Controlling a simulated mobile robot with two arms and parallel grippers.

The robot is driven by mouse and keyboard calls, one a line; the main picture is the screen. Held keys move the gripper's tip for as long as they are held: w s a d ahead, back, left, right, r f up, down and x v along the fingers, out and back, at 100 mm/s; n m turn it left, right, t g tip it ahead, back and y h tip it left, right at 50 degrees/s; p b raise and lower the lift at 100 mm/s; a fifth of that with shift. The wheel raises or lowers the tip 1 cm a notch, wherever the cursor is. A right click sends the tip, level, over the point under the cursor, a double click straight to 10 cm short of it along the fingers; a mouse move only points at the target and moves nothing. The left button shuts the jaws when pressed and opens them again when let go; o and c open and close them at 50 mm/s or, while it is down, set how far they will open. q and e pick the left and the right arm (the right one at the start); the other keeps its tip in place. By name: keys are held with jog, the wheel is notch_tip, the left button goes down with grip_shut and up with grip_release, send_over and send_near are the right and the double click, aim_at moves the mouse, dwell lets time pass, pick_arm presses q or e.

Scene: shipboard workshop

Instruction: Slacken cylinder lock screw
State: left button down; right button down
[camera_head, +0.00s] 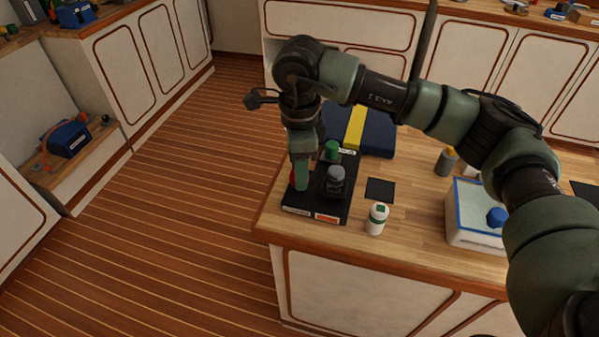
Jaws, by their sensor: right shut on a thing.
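A black base plate (327,216) with white and orange labels lies near the left front corner of the wooden worktop. A green knob (331,150) and a grey knob (336,180) stand on it. My right gripper (299,187) points down over the plate's left side, left of the grey knob. It is shut on a small red part (293,180), mostly hidden by the fingers. Whether this part is the lock screw I cannot tell. My left gripper is not in view.
A white bottle with a green cap (377,219) and a dark square pad (380,189) are right of the plate. A dark blue case with a yellow stripe (376,134) lies behind. A blue-rimmed box (460,228) stands at right. Floor at left is clear.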

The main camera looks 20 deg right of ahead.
jog(key=shift+w+r, duration=0.1)
jog(key=shift+r, duration=0.05)
jog(key=c, duration=0.9)
grip_release()
jog(key=shift+c, duration=0.2)
notch_tip(320, 180, up, 8)
jog(key=shift+f+b, duration=0.15)
jog(key=shift+b, duration=0.2)
